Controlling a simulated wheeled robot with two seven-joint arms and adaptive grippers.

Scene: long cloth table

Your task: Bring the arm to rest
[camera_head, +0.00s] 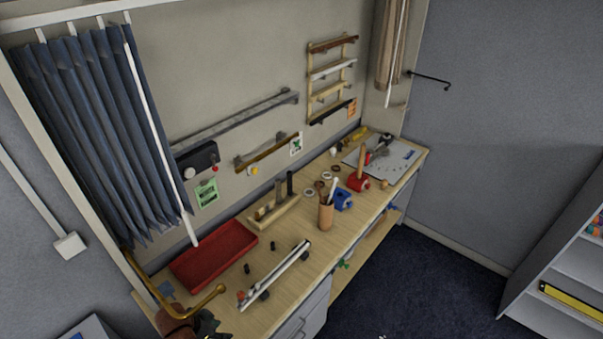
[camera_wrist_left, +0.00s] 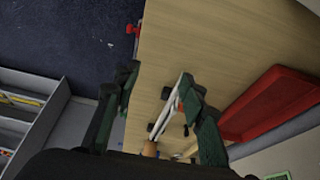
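My left gripper (camera_head: 207,325) shows only in part at the lower left edge of the head view, by the near left end of the wooden table (camera_head: 225,318). In the left wrist view my left gripper (camera_wrist_left: 158,75) has its two dark green fingers spread wide apart. A long pale tool (camera_wrist_left: 169,105) shows between them in the picture, beyond the fingers; I see no finger closed on it. The same tool (camera_head: 275,274) lies on the table in the head view. My right gripper is in neither view.
A red tray (camera_head: 214,253) lies left of the tool. A brass curved rod (camera_head: 212,297) stands near the gripper. A wooden block holder (camera_head: 273,210), a brown cup (camera_head: 326,215) and a blue block (camera_head: 343,199) stand farther along. Dark floor (camera_head: 440,290) is open at the right.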

